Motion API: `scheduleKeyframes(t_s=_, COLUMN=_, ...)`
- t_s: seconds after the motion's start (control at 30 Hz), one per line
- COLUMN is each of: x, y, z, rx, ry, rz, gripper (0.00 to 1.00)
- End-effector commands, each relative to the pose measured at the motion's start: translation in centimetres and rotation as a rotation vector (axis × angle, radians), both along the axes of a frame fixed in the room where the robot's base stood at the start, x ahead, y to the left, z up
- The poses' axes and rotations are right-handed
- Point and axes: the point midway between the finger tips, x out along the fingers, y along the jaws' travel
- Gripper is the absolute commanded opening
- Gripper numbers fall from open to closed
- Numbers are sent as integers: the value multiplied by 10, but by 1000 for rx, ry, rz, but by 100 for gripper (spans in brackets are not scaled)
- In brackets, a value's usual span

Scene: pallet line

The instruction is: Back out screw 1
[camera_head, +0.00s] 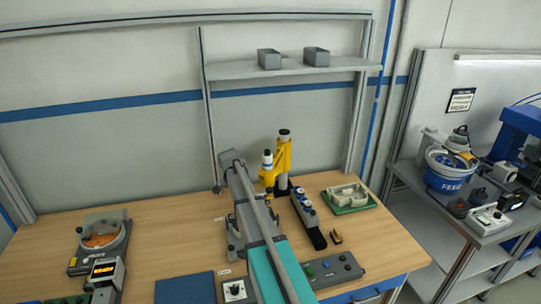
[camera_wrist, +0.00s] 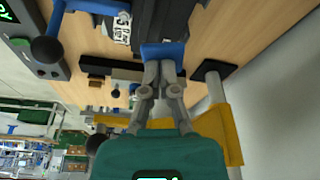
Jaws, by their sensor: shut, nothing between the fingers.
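I cannot make out screw 1 in either view. My gripper (camera_wrist: 163,68) shows in the wrist view with its grey fingers together, shut. A blue block-like shape (camera_wrist: 163,51) shows at the fingertips; I cannot tell whether it is part of the fingers or lies behind them. A pale housing (camera_head: 346,193) lies on a green base (camera_head: 352,209) at the right of the bench in the head view; any screws on it are too small to see.
The wooden bench (camera_head: 160,243) has clear patches at its left and middle. A round dish device (camera_head: 103,238) stands at left. A blue mat (camera_head: 186,288), a knob box (camera_head: 236,290) and a button box (camera_head: 333,269) lie at the front. A shelf (camera_head: 290,67) hangs above.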

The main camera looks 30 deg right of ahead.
Motion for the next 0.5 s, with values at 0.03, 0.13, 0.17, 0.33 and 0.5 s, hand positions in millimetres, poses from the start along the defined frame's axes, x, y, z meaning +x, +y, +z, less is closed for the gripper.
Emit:
scheduleKeyframes(t_s=0.03, x=0, y=0, z=-3, rx=0, ry=1, rz=0, gripper=0)
scheduleKeyframes(t_s=0.13, x=0, y=0, z=-6, rx=0, ry=1, rz=0, gripper=0)
scheduleKeyframes(t_s=0.17, x=0, y=0, z=-7, rx=0, ry=1, rz=0, gripper=0)
scheduleKeyframes(t_s=0.33, x=0, y=0, z=-12, rx=1, ry=1, rz=0, gripper=0)
scheduleKeyframes(t_s=0.5, x=0, y=0, z=-16, rx=1, ry=1, rz=0, gripper=0)
